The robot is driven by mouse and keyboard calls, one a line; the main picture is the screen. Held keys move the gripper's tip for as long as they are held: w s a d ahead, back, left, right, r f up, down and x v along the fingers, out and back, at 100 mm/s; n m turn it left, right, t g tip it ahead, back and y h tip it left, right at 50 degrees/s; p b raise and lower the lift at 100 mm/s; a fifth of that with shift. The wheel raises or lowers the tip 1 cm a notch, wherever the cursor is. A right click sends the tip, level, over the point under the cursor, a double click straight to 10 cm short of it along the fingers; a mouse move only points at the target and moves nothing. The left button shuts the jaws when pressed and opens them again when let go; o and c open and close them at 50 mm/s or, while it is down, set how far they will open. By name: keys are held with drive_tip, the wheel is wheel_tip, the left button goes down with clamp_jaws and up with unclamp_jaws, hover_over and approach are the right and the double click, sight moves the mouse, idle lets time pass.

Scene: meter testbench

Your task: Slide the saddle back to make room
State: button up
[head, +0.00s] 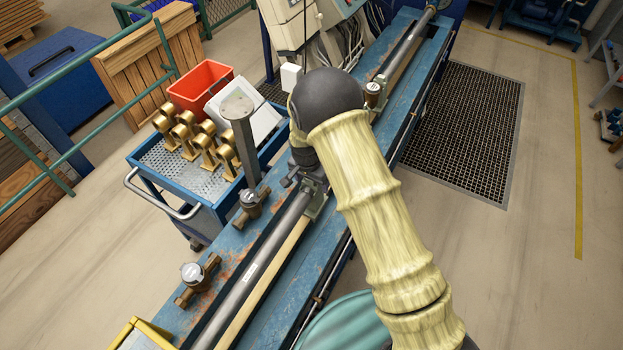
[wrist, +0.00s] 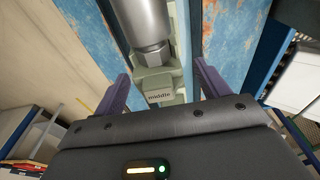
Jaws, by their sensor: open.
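The saddle is a grey-green block labelled "middle" (wrist: 158,96), seen in the wrist view with a round metal pipe end (wrist: 150,52) just beyond it. My gripper (wrist: 163,82) is open, with one purple finger on each side of the block; I cannot tell whether either finger touches it. In the head view, a grey-green part of the saddle (head: 316,207) shows on the blue bench (head: 222,240), partly hidden by my arm. My gripper (head: 297,178) is over that spot and mostly hidden there.
A long grey pipe (head: 243,285) runs along the bench. Brass meters (head: 198,275) (head: 250,205) sit left of it, and another meter (head: 373,95) is farther back. A blue trolley (head: 180,185) with several brass fittings and a red bin (head: 200,85) stands left.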

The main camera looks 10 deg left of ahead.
drive_tip(key=shift+d+f, duration=0.1)
drive_tip(key=shift+f, duration=0.3)
drive_tip(key=shift+c, duration=0.4)
drive_tip(key=c, duration=1.5)
drive_tip(key=shift+s+a, duration=0.2)
drive_tip(key=shift+s, duration=0.05)
drive_tip(key=shift+s+a, duration=0.15)
drive_tip(key=shift+s, duration=0.4)
drive_tip(key=o, duration=1.6)
drive_tip(key=shift+w, duration=0.15)
drive_tip(key=shift+c, duration=0.2)
